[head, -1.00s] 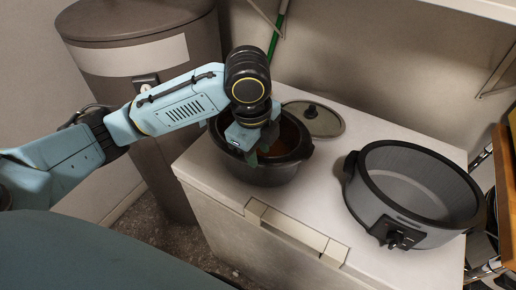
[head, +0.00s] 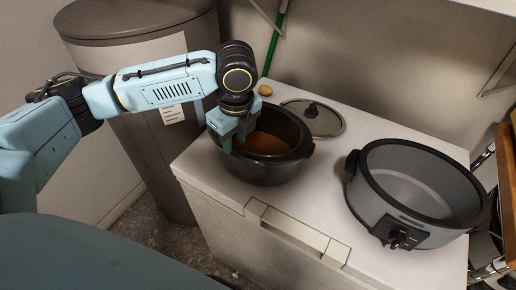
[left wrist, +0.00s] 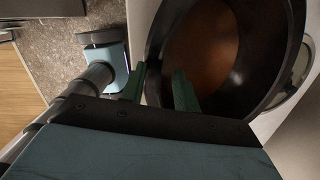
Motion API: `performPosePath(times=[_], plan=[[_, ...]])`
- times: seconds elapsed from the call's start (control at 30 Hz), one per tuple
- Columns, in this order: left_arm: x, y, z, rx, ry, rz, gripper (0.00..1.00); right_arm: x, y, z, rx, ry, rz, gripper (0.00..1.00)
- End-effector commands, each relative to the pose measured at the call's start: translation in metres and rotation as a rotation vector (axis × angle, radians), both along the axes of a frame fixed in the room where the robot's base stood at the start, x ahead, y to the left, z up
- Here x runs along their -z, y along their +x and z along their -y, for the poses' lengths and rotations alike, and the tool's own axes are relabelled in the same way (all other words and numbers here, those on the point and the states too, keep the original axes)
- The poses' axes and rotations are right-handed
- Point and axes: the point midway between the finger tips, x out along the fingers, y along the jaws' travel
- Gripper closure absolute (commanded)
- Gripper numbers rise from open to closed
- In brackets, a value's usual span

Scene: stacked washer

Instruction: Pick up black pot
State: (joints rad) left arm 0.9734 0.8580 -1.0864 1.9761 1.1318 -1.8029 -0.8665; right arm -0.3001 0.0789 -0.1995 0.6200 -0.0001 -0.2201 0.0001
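The black pot (head: 268,172), with brown contents inside, stands on the white chest's top. It also shows in the left wrist view (left wrist: 268,60). My left gripper (head: 234,143) is over the pot's left rim, pointing down. In the left wrist view its two green fingers (left wrist: 160,85) are apart, with the pot's near rim appearing between them. Whether either finger touches the rim I cannot tell. My right gripper is not in view.
A grey cooker base (head: 415,195) with a front knob stands right of the pot. A glass lid (head: 313,120) lies behind the pot, near a small tan object (head: 265,90). A tall bin (head: 150,130) stands left of the white chest (head: 330,185).

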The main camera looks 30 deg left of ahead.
Motion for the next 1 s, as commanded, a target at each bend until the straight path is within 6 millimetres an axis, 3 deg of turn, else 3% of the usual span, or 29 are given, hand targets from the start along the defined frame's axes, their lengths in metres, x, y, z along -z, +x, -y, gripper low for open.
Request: performPosePath(times=[0.33,0.63,0.87,1.0], plan=[[0.046,0.002,-0.007,-0.001,0.001,-0.002,0.69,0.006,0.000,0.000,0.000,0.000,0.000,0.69],[0.050,0.002,-0.007,0.000,0.001,0.000,0.69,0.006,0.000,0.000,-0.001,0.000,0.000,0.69],[0.050,0.002,-0.007,0.000,0.001,0.000,0.99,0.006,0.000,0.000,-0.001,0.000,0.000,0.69],[0.050,0.002,-0.007,0.000,0.001,0.000,1.00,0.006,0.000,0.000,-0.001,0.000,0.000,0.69]])
